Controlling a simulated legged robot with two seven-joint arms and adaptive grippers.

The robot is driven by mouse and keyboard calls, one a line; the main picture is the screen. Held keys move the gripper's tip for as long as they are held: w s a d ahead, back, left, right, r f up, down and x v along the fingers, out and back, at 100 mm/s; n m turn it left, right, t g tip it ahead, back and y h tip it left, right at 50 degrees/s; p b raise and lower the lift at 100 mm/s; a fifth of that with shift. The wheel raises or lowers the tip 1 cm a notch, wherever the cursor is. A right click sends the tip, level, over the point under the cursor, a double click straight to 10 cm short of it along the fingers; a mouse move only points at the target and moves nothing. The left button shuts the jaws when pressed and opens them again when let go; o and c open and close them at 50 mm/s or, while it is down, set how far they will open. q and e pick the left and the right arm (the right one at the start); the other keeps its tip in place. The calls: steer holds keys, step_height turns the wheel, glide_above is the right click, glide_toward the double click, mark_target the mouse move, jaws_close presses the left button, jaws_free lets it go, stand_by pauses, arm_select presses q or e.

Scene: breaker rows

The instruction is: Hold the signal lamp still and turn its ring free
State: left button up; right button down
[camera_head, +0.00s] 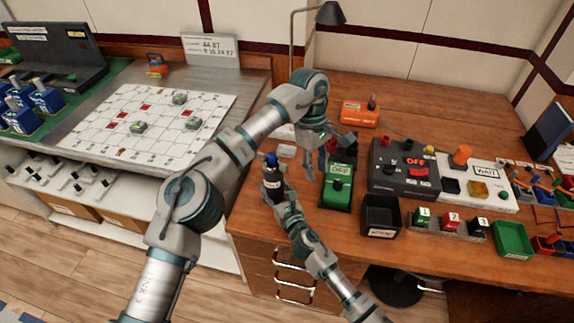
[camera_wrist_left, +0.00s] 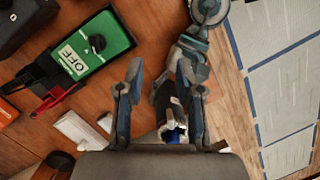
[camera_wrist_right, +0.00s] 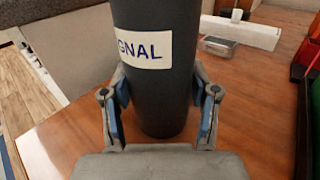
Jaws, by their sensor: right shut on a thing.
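The signal lamp (camera_head: 271,178) is a dark upright cylinder with a blue top, near the front left edge of the wooden desk. My right gripper (camera_head: 279,193) is shut around its body. In the right wrist view the lamp (camera_wrist_right: 157,85) stands between both fingers (camera_wrist_right: 163,112), its white label partly readable as "SIGNAL". My left gripper (camera_head: 318,150) is open and empty, above and to the right of the lamp. The ring cannot be made out clearly.
A green box marked OFF (camera_head: 337,187) stands just right of the lamp. A black tray (camera_head: 381,216) and a dark control box (camera_head: 404,182) lie further right. Small pale blocks (camera_head: 286,151) lie behind the lamp. A grid board (camera_head: 150,125) is on the left bench.

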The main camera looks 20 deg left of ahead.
arm_select(q)
steer(key=n+t+y, duration=0.2)
glide_toward(283, 163)
step_height(283, 163, down, 10)
steer(key=shift+d+f, duration=0.15)
